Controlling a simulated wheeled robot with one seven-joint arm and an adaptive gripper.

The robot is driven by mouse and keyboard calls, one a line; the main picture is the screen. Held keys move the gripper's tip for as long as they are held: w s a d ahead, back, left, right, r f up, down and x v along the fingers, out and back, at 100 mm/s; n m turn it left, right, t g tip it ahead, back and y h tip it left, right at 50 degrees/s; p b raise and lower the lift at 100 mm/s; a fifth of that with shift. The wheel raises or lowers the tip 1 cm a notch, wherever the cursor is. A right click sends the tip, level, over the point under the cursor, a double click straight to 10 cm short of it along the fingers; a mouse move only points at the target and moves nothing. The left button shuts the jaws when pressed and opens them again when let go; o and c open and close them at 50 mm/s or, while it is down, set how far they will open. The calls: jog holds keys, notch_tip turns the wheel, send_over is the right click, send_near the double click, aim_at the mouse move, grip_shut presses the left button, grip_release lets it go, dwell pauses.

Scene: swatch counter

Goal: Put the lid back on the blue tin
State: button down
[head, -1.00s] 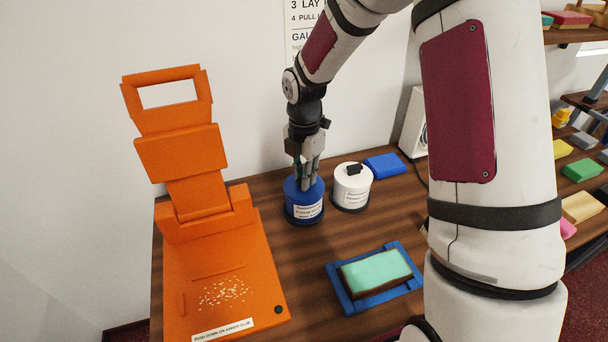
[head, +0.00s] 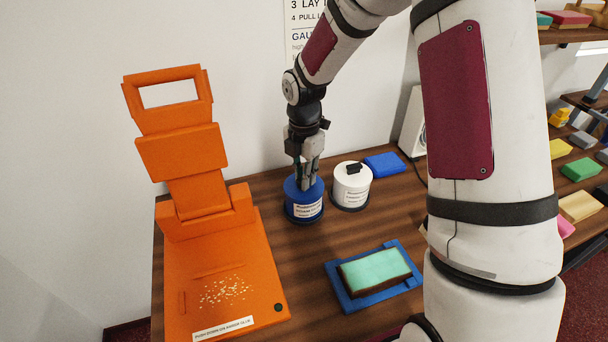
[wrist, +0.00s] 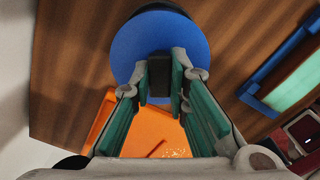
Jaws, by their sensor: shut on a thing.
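The blue tin (head: 291,209) stands upright on the wooden counter between the orange press and a white tin, its pale label facing me. The blue lid (head: 290,186) is at the top of the tin; I cannot tell whether it is fully seated.
The white tin (head: 352,190) with a black knob stands close at right of the blue tin. A blue block (head: 384,164) lies behind it. A blue tray (head: 340,289) holding a mint-topped block (head: 376,269) is in front. The orange press (head: 235,262) stands at left.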

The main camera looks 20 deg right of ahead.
dwell(0.4)
jog(key=c, duration=1)
grip_release()
jog(key=shift+r+p, duration=1.65)
jog(key=shift+r, duration=1.9)
grip_shut()
jog(key=shift+f+b, duration=0.35)
jog(key=shift+f, duration=1.05)
jog(key=shift+f, duration=0.35)
